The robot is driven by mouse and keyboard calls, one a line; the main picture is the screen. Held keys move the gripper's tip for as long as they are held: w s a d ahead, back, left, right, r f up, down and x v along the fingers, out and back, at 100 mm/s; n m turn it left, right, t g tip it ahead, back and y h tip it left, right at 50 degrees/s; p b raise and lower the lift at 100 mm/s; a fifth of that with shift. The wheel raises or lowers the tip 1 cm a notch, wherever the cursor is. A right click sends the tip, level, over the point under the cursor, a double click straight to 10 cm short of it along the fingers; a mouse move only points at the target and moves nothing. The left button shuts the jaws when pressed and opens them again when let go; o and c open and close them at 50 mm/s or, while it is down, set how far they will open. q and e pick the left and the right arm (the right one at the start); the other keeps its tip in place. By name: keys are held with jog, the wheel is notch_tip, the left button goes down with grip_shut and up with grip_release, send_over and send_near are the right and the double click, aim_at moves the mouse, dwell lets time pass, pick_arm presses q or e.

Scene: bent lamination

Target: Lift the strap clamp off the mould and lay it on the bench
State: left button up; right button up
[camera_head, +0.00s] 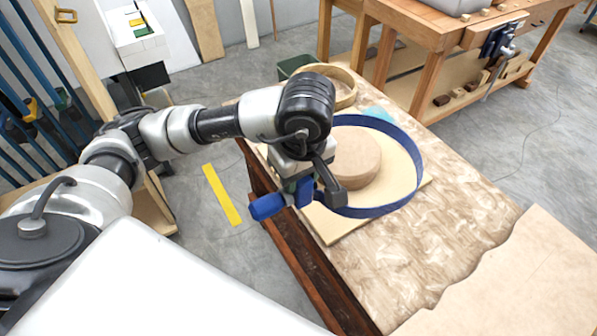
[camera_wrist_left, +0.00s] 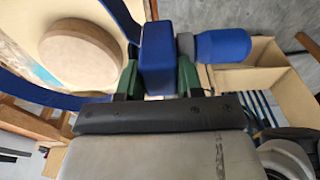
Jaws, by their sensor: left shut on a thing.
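The strap clamp is a blue band loop (camera_head: 408,187) with a blue block and a blue handle (camera_head: 268,206). My left gripper (camera_head: 304,188) is shut on its block, which also shows between the green fingers in the left wrist view (camera_wrist_left: 157,60). The handle sticks out to the left, over the bench edge. The mould (camera_head: 355,158) is a round wooden disc on a pale board (camera_head: 330,227). In the head view the loop appears around the disc, with a wide gap on the right. I cannot tell its height above the board. My right gripper is out of view.
The bench top (camera_head: 455,205) is bare to the right of the board. A brown sheet (camera_head: 535,280) lies at the near right. A bent wooden ring (camera_head: 345,88) and a light-blue item sit behind the mould. A second workbench (camera_head: 440,35) with a vise stands at the back.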

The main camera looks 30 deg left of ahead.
pick_arm(q)
jog(key=shift+w+a+r+p, duration=0.15)
jog(key=shift+r+p, duration=0.65)
jog(key=shift+r, duration=0.65)
jog(key=shift+w+a+r+p, duration=0.1)
jog(key=shift+w+r+p, duration=0.1)
jog(key=shift+r+p, duration=0.95)
jog(key=shift+w+a+r+p, duration=0.15)
jog(key=shift+r+p, duration=0.3)
jog(key=shift+r, duration=1.3)
jog(key=shift+d, duration=0.1)
jog(key=shift+f, duration=0.1)
